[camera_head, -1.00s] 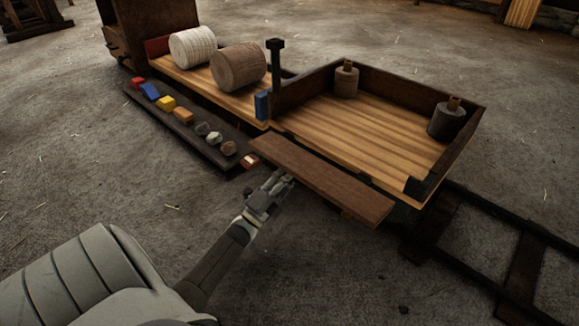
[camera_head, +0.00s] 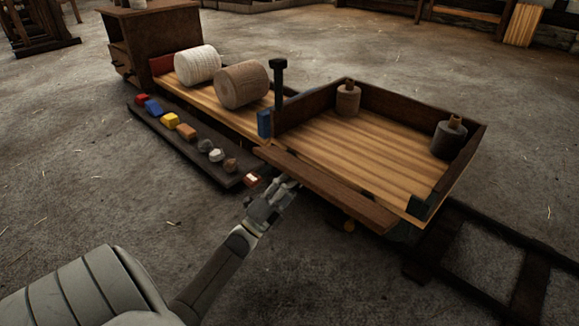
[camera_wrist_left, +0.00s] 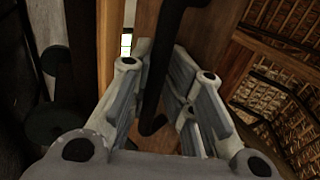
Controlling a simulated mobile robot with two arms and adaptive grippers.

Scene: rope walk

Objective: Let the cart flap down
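The cart (camera_head: 368,160) has a plank bed with low brown walls at the back and right. Its flap (camera_head: 330,190) is a long brown board along the near side, slanting out below the bed edge; its exact angle is hard to tell. My left gripper (camera_head: 277,190) is at the flap's left end, on its near side. In the left wrist view, my left gripper (camera_wrist_left: 160,95) has its fingers apart, with a dark bent bar (camera_wrist_left: 153,95) between them. A brown board surface lies behind the bar. My right gripper is not in view.
Two bobbins (camera_head: 347,98) (camera_head: 447,138) stand on the bed. A second wagon with two large rolls (camera_head: 240,84) is at the left. A dark board (camera_head: 190,148) with coloured blocks and stones lies beside it. Rails (camera_head: 500,260) run at lower right; the near floor is clear.

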